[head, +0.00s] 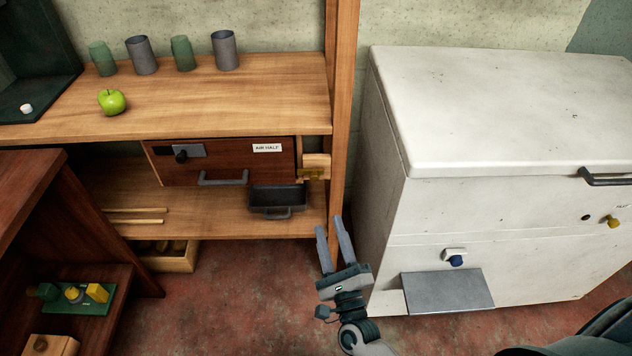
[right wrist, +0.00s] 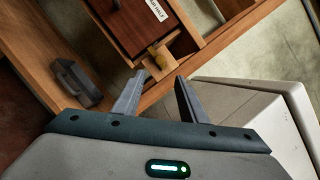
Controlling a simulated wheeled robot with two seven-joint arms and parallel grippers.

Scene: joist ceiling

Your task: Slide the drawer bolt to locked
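The dark red drawer (head: 225,163), labelled "AIR HALF", sits closed or nearly closed under the wooden shelf, with a grey handle (head: 223,180). A brass bolt (head: 313,173) is on the wooden block at its right edge; its exact position is too small to tell. The bolt (right wrist: 158,54) and drawer (right wrist: 130,24) also show in the right wrist view. My right gripper (head: 331,226) is open and empty, below and right of the bolt, pointing up toward it and apart from it. My left gripper is not in view.
A wooden post (head: 341,100) stands just right of the bolt, beside a white chest (head: 500,110). A dark tray (head: 278,198) sits below the drawer. A green apple (head: 112,101) and several cups are on the shelf. Floor around my right gripper is clear.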

